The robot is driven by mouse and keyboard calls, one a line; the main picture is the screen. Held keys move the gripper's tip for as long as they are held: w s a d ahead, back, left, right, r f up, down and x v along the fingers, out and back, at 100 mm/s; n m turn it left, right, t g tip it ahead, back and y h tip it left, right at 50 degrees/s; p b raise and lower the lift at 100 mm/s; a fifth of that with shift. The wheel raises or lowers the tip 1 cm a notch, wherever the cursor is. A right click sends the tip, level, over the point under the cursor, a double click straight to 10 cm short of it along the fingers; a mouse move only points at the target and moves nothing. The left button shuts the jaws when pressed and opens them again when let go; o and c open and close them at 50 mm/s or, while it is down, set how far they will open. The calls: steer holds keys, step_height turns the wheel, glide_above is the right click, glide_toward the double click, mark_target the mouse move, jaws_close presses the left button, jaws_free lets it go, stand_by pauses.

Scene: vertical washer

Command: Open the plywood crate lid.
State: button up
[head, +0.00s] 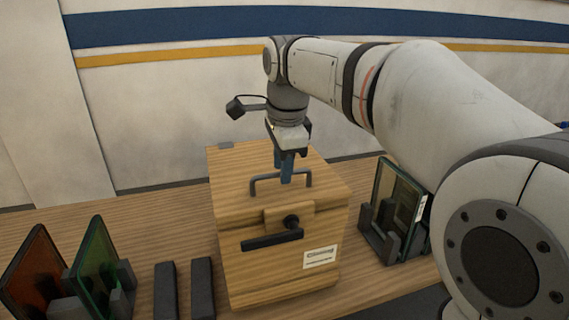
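The plywood crate (240,265) stands on the wooden table in the middle of the head view. Its lid (235,190) lies flat on top, closed, with a dark U-shaped handle (254,186) standing up from it. A dark latch with a round knob and a bar (272,240) is on the crate's front face. My gripper (287,180) points down over the lid, with its blue fingers at the handle's top bar. From this view I cannot tell whether the fingers are around the bar or behind it, or whether they are shut.
A red-brown glass panel (32,270) and a green one (92,258) stand in dark holders at the left. Two dark bars (203,288) lie beside the crate. Another panel (396,198) stands in a rack (378,240) at the right. The wall is close behind.

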steer(key=shift+c, duration=0.4)
jaws_close()
